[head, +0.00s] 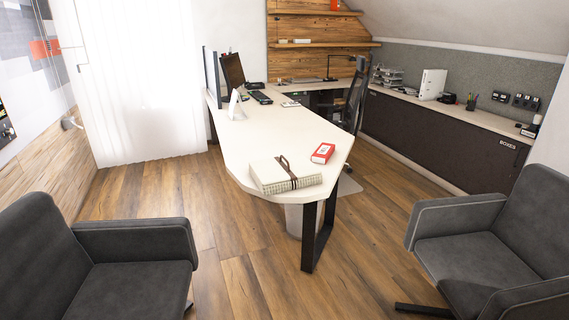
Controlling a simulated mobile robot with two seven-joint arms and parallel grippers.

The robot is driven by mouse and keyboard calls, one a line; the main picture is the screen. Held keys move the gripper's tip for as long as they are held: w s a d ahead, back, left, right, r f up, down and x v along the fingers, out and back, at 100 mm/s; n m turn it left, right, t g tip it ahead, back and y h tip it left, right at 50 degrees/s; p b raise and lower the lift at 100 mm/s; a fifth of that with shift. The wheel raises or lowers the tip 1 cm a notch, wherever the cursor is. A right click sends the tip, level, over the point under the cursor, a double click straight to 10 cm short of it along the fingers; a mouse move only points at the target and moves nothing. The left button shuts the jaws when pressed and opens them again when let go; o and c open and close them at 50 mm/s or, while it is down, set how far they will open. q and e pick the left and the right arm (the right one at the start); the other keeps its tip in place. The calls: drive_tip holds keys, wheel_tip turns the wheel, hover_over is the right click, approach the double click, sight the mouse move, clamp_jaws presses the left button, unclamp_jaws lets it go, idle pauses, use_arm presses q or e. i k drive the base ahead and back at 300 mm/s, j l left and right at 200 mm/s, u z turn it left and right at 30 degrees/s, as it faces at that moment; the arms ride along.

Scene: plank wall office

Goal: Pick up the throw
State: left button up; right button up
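The throw (270,176) looks like a folded cream bundle with a dark brown strap and a loop handle on top. It lies flat near the rounded front end of the white desk (240,140). Neither of my grippers shows in the head view, so I cannot see their state.
A dark grey armchair (95,265) stands at left front, another (485,250) at right front. Wooden floor (240,240) is open between them. A black desk leg (318,235) stands below the desk's front end.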

sight(276, 175)
drive_tip(key=i+l+z, duration=0.1)
drive_tip(key=i, duration=0.5)
drive_tip(key=i+l+z, duration=0.1)
drive_tip(key=i+l, duration=0.15)
drive_tip(key=i, duration=0.3)
drive_tip(key=i+l, duration=0.15)
drive_tip(key=i, duration=0.45)
drive_tip(key=z, duration=0.05)
